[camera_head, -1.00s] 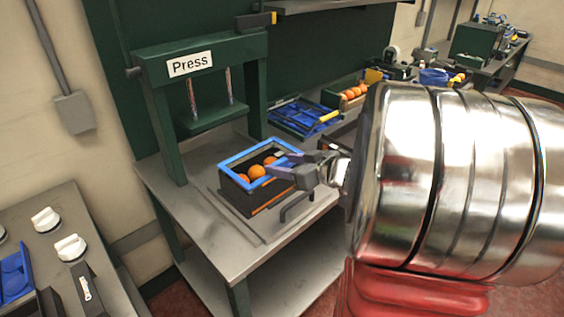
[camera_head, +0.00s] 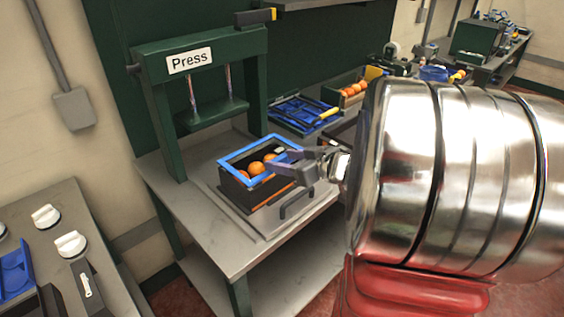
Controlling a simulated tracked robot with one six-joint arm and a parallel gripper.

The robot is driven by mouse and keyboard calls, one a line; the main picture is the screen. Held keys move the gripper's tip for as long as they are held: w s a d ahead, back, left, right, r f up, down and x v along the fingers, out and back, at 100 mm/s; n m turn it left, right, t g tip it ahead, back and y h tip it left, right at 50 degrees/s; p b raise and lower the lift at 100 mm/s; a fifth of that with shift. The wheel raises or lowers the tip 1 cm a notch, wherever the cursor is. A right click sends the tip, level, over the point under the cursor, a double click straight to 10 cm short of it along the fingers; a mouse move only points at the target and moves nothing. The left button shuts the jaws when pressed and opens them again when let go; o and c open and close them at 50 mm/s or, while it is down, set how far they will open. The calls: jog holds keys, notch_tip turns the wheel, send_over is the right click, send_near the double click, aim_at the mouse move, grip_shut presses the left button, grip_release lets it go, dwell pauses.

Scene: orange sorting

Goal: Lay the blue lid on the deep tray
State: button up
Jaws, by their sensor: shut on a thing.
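The blue lid (camera_head: 234,157) is a rectangular frame with an open middle. It lies over the top of the dark deep tray (camera_head: 237,195), roughly lined up with it. Oranges (camera_head: 257,167) show through the frame. I cannot tell whether the lid rests on the rim or hangs just above it. My gripper (camera_head: 276,160) reaches in from the right and is shut on the lid's right side. The fingers and the arm hide part of that side.
The tray stands on a metal plate with a dark handle (camera_head: 297,203) on the grey table (camera_head: 195,217). A green press (camera_head: 205,118) stands behind it. A blue tool tray (camera_head: 290,117) and a box of oranges (camera_head: 352,92) sit farther back. The table's front left is clear.

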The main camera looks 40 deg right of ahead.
jog(key=o, duration=1.2)
jog(key=shift+c, duration=0.2)
notch_tip(320, 180, up, 9)
dwell(0.6)
dwell(0.5)
